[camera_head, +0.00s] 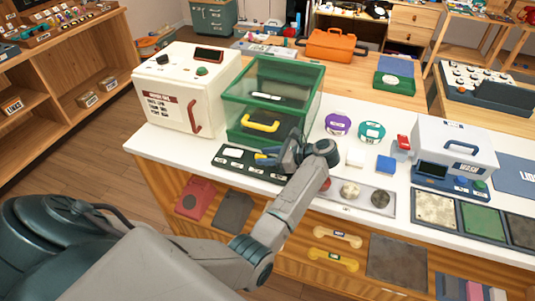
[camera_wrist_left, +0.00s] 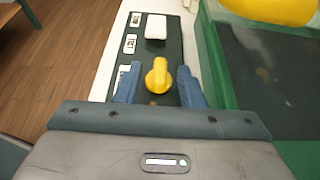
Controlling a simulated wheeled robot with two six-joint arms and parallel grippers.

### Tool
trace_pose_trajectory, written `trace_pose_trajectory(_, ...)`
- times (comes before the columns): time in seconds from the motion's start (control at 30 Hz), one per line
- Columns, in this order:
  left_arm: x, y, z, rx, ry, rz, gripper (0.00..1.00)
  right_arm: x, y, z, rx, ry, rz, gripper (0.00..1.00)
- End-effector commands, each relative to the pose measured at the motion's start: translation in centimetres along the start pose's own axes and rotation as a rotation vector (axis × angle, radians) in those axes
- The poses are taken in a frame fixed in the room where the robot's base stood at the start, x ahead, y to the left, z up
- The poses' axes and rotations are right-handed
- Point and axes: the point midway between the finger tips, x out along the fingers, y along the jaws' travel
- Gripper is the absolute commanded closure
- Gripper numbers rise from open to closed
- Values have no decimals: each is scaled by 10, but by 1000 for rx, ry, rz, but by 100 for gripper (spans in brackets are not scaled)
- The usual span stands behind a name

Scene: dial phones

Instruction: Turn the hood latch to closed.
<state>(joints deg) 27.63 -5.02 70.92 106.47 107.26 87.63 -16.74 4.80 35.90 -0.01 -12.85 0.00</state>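The green-framed clear hood (camera_head: 272,95) stands on the white counter, with a yellow handle (camera_head: 261,123) on its front. A dark panel (camera_head: 227,160) lies flat in front of it. In the left wrist view the panel (camera_wrist_left: 172,48) carries a yellow knob (camera_wrist_left: 158,78), which looks like the latch, and a white switch (camera_wrist_left: 156,26). My left gripper (camera_head: 262,158) is over the panel. In the left wrist view its blue fingers (camera_wrist_left: 158,82) stand apart on either side of the knob, with visible gaps. My right gripper is out of view.
A cream box (camera_head: 186,90) with a red handle stands left of the hood. Purple (camera_head: 338,124) and teal (camera_head: 371,132) round pieces, small blocks and a grey plate with knobs (camera_head: 350,195) lie to the right. A white-lidded case (camera_head: 454,148) stands farther right.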

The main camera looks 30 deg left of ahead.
Motion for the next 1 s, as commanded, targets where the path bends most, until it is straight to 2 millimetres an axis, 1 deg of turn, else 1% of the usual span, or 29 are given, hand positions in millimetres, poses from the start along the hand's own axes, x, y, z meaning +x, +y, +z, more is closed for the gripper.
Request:
trace_pose_trajectory(0.17,0,0,0,0,0,0,65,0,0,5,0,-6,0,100)
trace_pose_trajectory(0.2,0,0,0,0,0,0,68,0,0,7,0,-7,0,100)
trace_pose_trajectory(0.37,0,0,0,0,0,0,100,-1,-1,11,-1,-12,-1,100)
trace_pose_trajectory(0.57,0,0,-1,1,1,-4,100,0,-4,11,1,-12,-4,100)
trace_pose_trajectory(0.77,1,2,-2,16,2,-44,100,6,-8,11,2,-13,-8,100)
trace_pose_trajectory(1.0,2,6,-4,72,2,-181,100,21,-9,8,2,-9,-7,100)
